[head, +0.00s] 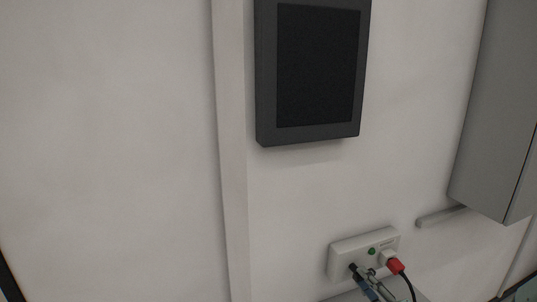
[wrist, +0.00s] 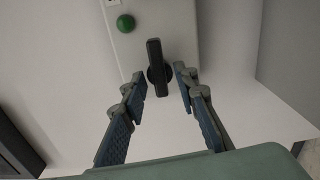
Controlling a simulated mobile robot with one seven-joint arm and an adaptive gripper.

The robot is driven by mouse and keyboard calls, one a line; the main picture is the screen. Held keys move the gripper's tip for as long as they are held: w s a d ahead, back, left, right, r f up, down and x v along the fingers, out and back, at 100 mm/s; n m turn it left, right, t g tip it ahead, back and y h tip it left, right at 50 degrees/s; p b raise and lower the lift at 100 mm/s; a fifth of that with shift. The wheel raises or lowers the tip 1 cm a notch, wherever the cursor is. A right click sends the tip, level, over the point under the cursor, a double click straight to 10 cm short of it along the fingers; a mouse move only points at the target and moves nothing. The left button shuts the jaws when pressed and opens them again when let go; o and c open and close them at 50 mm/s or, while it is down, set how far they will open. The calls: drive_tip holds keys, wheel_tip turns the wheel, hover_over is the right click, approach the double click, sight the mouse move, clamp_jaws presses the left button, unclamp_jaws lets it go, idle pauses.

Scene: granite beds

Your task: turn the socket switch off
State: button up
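The white socket box (head: 343,249) is on the wall at the lower right of the head view. It also fills the top middle of the wrist view (wrist: 182,22). Its black rotary switch (wrist: 154,58) shows there with the handle close to upright in the picture. A green round button or lamp (wrist: 126,23) sits to the switch's left. My gripper (wrist: 158,79) is open, with one fingertip on each side of the switch. Gaps show on both sides, and nothing is held. In the head view my gripper (head: 366,277) is at the box's lower edge, partly covering the switch.
A red plug (head: 397,266) with a black cable is in the box, right beside my gripper. A dark framed panel (head: 318,68) hangs above. A grey cabinet (head: 497,110) stands out at the right. The wall at left is bare.

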drive_tip(key=p+v, duration=0.1)
drive_tip(key=v, duration=0.5)
idle(0.3)
